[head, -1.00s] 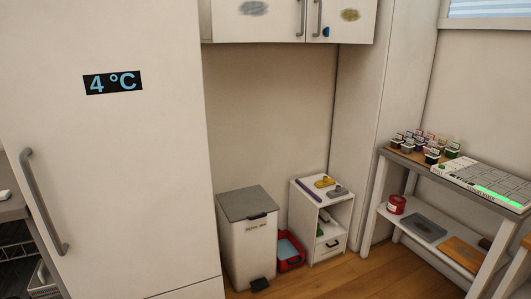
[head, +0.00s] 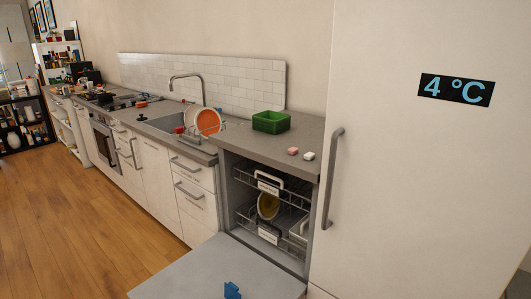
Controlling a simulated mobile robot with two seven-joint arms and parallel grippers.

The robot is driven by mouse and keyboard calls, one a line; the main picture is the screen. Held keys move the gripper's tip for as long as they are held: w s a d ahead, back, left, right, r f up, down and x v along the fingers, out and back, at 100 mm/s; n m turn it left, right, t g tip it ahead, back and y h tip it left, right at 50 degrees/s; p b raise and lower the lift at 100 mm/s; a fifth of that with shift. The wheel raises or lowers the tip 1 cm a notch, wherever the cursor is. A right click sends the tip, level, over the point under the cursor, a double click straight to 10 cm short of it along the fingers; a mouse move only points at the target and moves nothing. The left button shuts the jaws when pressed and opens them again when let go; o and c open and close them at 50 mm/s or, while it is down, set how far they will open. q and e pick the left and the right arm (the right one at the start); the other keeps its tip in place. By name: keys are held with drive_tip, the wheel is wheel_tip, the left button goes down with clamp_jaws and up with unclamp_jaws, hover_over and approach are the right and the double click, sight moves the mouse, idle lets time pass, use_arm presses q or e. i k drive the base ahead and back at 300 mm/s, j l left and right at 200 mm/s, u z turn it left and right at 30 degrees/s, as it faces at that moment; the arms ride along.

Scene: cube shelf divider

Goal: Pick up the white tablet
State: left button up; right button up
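A small white tablet (head: 309,156) lies on the grey countertop near its right end, close to the fridge. A pink tablet (head: 293,151) of similar size lies just left of it, apart from it. Neither of my grippers shows in the head view, so what they hold cannot be seen.
The dishwasher door (head: 215,272) is folded down, with a blue item (head: 232,290) on it. Racks inside hold a plate (head: 268,206). A green bin (head: 271,121) stands on the counter behind the tablets. The tall fridge (head: 420,180) borders the right. Wooden floor (head: 90,220) is free at left.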

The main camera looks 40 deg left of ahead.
sight(310, 156)
drive_tip(key=i+u, duration=0.15)
drive_tip(key=u, duration=0.3)
drive_tip(key=i+u, duration=0.15)
drive_tip(key=u, duration=0.35)
drive_tip(key=i+l+u, duration=0.1)
drive_tip(key=u, duration=0.35)
